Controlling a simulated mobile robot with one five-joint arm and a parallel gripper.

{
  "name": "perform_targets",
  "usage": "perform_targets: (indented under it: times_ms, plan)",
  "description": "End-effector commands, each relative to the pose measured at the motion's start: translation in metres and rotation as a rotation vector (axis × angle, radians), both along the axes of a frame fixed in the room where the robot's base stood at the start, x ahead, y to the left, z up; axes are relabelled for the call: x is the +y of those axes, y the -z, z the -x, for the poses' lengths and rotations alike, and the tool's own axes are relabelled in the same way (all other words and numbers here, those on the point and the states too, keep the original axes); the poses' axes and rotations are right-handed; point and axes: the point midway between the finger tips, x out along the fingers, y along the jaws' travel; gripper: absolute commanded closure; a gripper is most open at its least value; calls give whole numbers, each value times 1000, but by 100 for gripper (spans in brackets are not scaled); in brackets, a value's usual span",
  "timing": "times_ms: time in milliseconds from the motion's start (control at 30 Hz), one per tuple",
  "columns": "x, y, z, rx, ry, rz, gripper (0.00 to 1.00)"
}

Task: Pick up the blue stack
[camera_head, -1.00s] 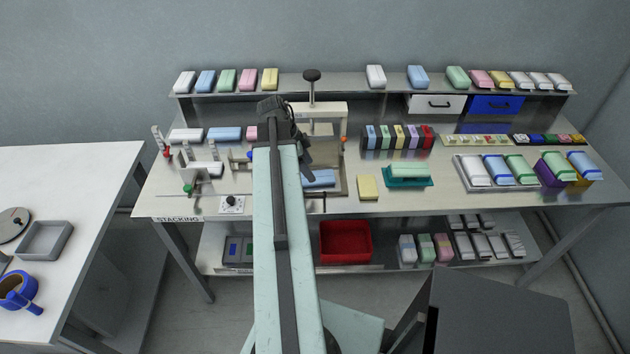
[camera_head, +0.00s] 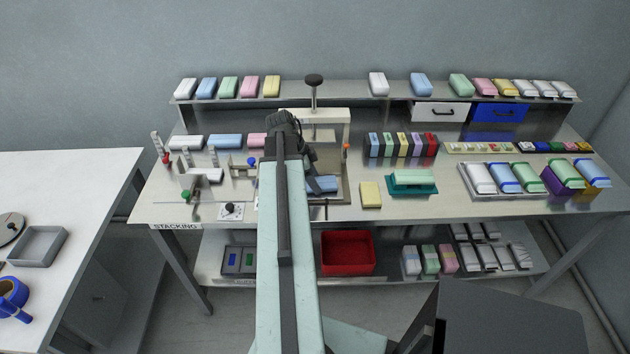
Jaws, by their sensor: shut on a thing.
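The blue stack (camera_head: 322,184) is a light-blue block in the framed station at the middle of the bench, just right of my arm. My gripper (camera_head: 311,178) is down at it and shut on it. My arm hides the stack's left part and most of the jaws. The stack appears to rest low in the station; I cannot tell whether it is clear of the surface.
The station's press post with a black knob (camera_head: 314,80) stands behind my gripper. A yellow block (camera_head: 370,194) and a teal tray (camera_head: 413,190) lie to the right. Coloured packs (camera_head: 401,145) stand behind them. A red bin (camera_head: 347,252) sits on the lower shelf.

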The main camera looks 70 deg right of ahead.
Motion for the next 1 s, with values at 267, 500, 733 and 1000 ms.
perform_targets:
  times_ms: [267,500,733,1000]
  plan:
    - [0,-52,0,0,0,0,84]
    - [0,-95,0,0,0,0,84]
    - [0,-97,0,0,0,0,84]
    - [0,-96,0,0,0,0,84]
